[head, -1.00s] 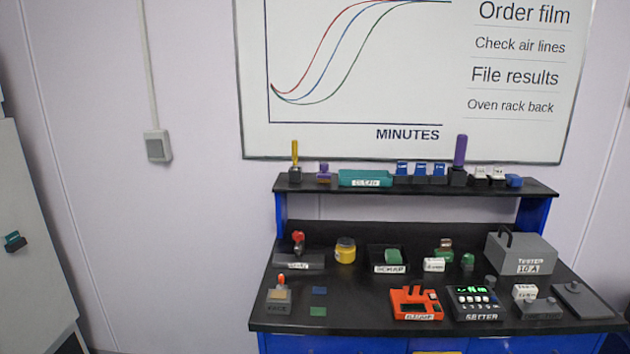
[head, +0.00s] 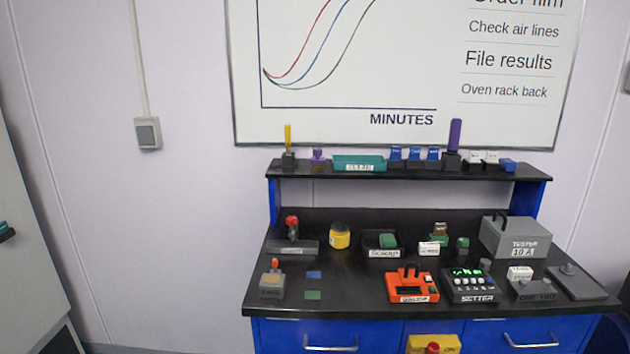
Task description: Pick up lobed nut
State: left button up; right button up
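I cannot say for sure which small part is the lobed nut. A red knob-like piece (head: 291,221) stands upright on a dark labelled base (head: 292,247) at the bench's back left; its shape is too small to make out. A small green knob-like piece (head: 462,243) stands at the back right, left of the grey tester box. An orange-topped piece (head: 275,265) stands at the back of a grey labelled block at the front left. Neither of my grippers is in the head view.
The black bench (head: 350,283) has blue drawers and a raised shelf (head: 230,165) behind. On it are a yellow jar (head: 340,237), a scrap tray (head: 369,245), an orange device (head: 413,286), a setter box (head: 469,285) and a grey tester (head: 516,238). Floor space lies left.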

aim_at(486, 264)
jog(key=z, duration=1.45)
